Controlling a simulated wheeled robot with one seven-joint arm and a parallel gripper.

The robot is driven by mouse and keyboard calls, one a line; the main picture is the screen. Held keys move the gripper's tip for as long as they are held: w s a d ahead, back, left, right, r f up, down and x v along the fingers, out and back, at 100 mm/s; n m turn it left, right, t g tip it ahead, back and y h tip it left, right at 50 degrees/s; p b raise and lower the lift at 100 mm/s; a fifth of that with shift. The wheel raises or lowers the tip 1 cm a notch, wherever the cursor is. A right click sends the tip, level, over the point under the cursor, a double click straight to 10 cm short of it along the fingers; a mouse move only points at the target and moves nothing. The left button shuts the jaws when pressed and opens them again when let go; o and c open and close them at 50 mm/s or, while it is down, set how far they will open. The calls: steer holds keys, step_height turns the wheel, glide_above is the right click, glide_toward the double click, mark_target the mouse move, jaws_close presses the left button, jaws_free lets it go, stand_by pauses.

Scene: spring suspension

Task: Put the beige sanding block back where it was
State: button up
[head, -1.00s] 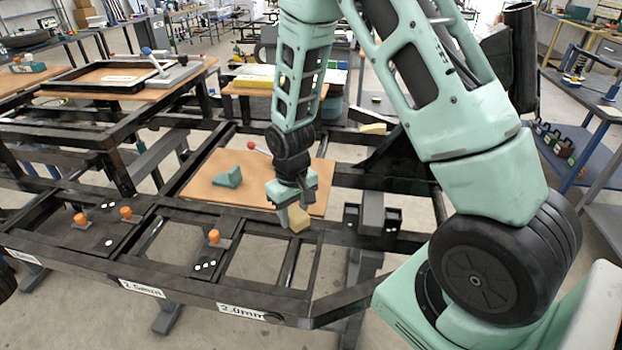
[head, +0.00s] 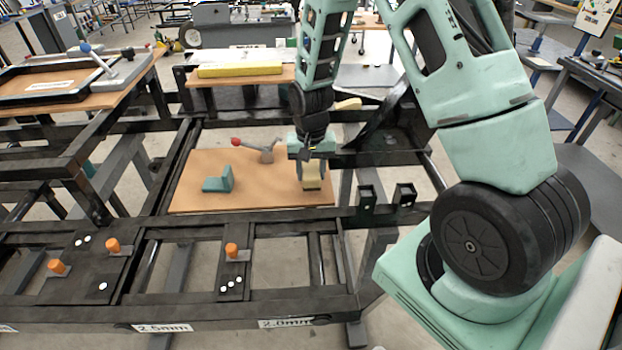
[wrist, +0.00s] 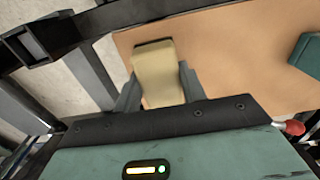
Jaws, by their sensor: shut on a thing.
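My gripper (head: 313,175) is shut on the beige sanding block (head: 312,182) over the right end of the brown board. In the wrist view the beige block (wrist: 158,72) shows between the two grey fingers (wrist: 158,88), with its far end sticking out past them. The block appears upright over the board (head: 245,196), near its front right edge. I cannot tell whether it touches the board.
A teal angled block (head: 219,180) stands on the board to the left, and a grey lever with a red knob (head: 259,149) is behind it. Black frame bars surround the board. Orange knobs (head: 231,250) stand in front. A yellow block (head: 240,69) lies on a rear bench.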

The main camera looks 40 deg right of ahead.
steer(key=shift+f, duration=1.6)
steer(key=shift+f, duration=0.15)
steer(key=o, duration=1)
steer(key=shift+c, duration=0.2)
